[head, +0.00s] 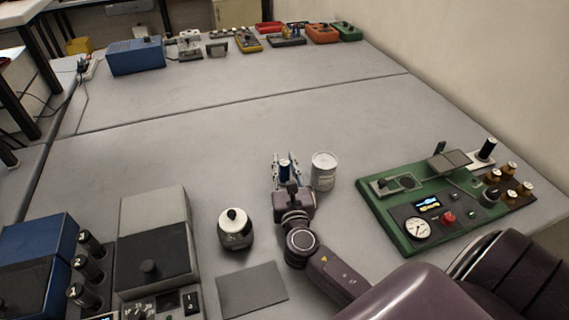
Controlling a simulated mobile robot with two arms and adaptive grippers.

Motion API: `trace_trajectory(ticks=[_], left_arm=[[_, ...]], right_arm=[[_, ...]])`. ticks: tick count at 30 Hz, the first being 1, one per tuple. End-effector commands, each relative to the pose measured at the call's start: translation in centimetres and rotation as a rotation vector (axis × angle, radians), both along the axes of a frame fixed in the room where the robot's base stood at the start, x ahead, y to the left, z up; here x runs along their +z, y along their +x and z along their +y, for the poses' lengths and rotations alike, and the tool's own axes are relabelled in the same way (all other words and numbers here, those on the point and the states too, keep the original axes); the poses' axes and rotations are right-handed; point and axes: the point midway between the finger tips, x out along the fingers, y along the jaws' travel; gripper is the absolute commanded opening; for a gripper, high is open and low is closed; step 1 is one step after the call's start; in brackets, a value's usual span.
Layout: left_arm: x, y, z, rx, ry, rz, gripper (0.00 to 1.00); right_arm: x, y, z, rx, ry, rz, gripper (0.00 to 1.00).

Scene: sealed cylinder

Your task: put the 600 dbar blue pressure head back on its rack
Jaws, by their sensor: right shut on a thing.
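My right gripper (288,170) reaches away from me over the middle of the table. It is shut on a small dark blue cylinder with a pale top, which looks like the blue pressure head (285,166). The head is upright between the fingers; I cannot tell whether it touches the table. The rack (522,196) is a dark brown block at the right edge of the green pressure device (411,239). It holds several brass-coloured heads, and a taller black cylinder (487,149) with a pale top stands at its far end. My left gripper is out of view.
A white can (323,171) stands just right of my right gripper. A white and black round pot (235,230) and a grey mat (252,290) lie to the front left. Grey and blue instruments fill the left front. The table's middle beyond the gripper is clear.

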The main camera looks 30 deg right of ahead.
Motion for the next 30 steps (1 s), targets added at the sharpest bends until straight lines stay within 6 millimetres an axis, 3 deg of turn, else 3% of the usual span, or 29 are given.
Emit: trace_trajectory(ticks=[7, 8, 12, 23, 30], left_arm=[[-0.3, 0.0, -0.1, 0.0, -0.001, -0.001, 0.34], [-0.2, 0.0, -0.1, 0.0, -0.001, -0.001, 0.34], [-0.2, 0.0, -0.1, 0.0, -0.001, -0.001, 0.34], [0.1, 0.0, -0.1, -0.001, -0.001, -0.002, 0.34], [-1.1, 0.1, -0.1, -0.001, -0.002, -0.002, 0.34]], right_arm=[[-0.3, 0.0, 0.0, 0.0, 0.0, -0.001, 0.0], [-0.2, 0.0, 0.0, 0.0, 0.0, 0.0, 0.24], [-0.2, 0.0, 0.0, -0.001, 0.0, 0.0, 0.39], [0.1, -0.2, 0.0, -0.001, 0.0, 0.001, 0.39], [-0.3, -4.2, 1.9, 0.001, 0.002, 0.004, 0.39]])
